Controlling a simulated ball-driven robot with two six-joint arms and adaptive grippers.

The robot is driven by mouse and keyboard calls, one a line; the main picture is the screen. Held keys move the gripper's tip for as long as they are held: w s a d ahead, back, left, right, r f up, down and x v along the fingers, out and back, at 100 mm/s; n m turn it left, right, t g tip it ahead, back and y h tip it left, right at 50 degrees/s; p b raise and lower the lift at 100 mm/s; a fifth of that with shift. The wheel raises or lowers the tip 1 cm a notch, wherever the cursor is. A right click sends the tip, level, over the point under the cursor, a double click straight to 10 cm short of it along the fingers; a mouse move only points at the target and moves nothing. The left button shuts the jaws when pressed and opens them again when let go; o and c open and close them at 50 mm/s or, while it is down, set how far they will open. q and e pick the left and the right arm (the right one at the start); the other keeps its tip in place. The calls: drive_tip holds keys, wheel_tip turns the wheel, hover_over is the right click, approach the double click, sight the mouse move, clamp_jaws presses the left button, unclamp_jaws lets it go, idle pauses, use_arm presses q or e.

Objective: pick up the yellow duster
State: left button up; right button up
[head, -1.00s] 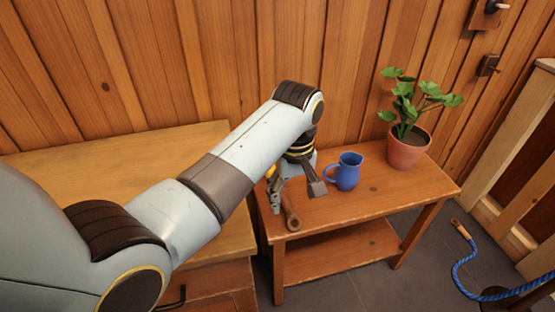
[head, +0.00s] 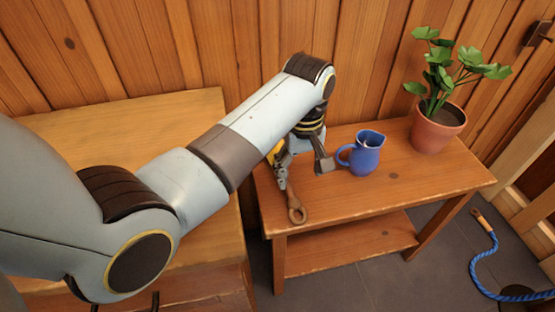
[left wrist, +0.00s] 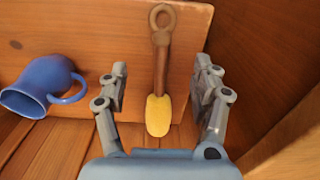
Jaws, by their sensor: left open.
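The yellow duster (left wrist: 158,115) lies on the small wooden table (head: 400,185), with a yellow head and a brown handle ending in a ring. In the head view its handle (head: 293,201) shows at the table's left front, while its head is mostly hidden by my gripper and arm. My left gripper (head: 305,173) points down over the duster and is open. In the left wrist view its two fingers (left wrist: 160,78) stand on either side of the duster with a gap on both sides. My right gripper is not in view.
A blue mug (head: 366,154) stands just right of the gripper. A potted plant (head: 437,130) stands at the table's right end. A wooden bench or chest (head: 150,130) is at left, and a plank wall runs behind. A blue rope (head: 478,268) is at lower right.

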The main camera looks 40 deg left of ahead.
use_arm(q)
drive_tip(key=b, duration=0.2)
hover_over(295, 205)
wheel_tip(295, 205, down, 6)
drive_tip(key=shift+w+f, duration=0.1)
drive_tip(key=shift+w, duration=0.05)
wheel_tip(295, 205, down, 6)
drive_tip(key=shift+d+f+b, duration=0.1)
drive_tip(key=shift+b, duration=0.9)
drive_tip(key=c, duration=1.2)
drive_tip(key=shift+c, duration=0.3)
